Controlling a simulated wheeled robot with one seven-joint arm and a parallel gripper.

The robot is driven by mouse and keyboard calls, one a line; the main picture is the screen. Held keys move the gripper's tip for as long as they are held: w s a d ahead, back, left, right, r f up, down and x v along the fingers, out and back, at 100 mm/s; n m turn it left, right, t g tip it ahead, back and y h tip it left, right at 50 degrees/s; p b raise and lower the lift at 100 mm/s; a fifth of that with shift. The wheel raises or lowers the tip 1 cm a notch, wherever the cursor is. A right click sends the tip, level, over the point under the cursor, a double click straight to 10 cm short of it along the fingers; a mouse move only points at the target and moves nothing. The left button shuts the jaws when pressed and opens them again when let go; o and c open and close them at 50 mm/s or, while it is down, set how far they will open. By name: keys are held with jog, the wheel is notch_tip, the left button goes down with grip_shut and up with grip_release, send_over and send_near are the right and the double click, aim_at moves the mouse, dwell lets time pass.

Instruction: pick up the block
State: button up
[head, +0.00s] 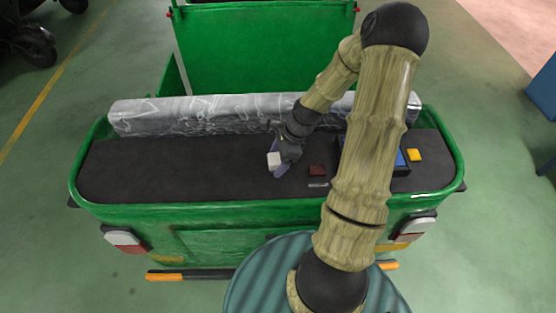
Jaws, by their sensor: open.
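A small white block (273,159) is on the dark bed surface, just left of my gripper's tip. A dark red block (317,170) lies on the bed to the right of my gripper, and a yellow block (415,155) lies farther right. My gripper (281,165) is open and low over the bed, right beside the white block. A purplish shape shows at its tip; I cannot tell what it is. The view does not show whether the white block lies between the fingers or touches them.
The black bed (170,175) has a green rim, with free room at left. A grey wrapped bar (190,114) runs along the back. A small metallic piece (318,185) lies near the red block.

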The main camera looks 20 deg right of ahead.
aim_at(278, 157)
dwell(0.3)
jog(key=c, duration=1.1)
notch_tip(278, 157, up, 10)
jog(key=shift+r+b, duration=0.1)
jog(key=shift+b, duration=0.8)
jog(key=shift+o, duration=0.9)
jog(key=shift+w, duration=0.1)
jog(key=shift+c, duration=0.2)
